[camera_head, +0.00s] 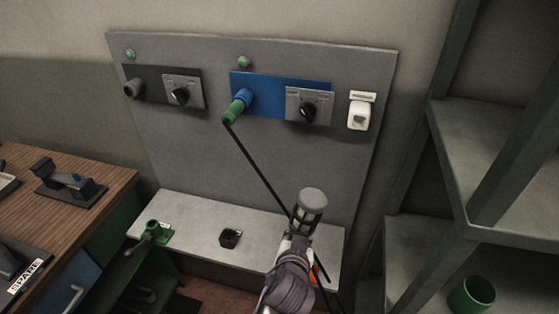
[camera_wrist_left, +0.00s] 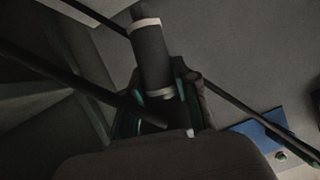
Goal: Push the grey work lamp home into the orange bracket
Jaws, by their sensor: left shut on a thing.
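The grey work lamp (camera_head: 312,199) has a rounded grey cap and a pale caged window. It stands nearly upright above the right end of the ledge in the head view. My left gripper (camera_head: 295,240) is shut on it from below and in front. In the left wrist view the lamp (camera_wrist_left: 150,50) shows as a dark cylinder with pale bands, held between the fingers (camera_wrist_left: 165,105). A small patch of orange, perhaps the orange bracket (camera_head: 318,273), shows just right of my wrist; the rest is hidden. I cannot tell whether lamp and bracket touch. My right gripper is not in view.
A black cable runs from the green plug (camera_head: 235,108) in the blue panel (camera_head: 270,88) down past the lamp. A green fixture (camera_head: 155,233) and a black block (camera_head: 231,238) sit on the ledge (camera_head: 195,222). Shelves (camera_head: 500,150) stand right; a wooden bench (camera_head: 110,180) stands left.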

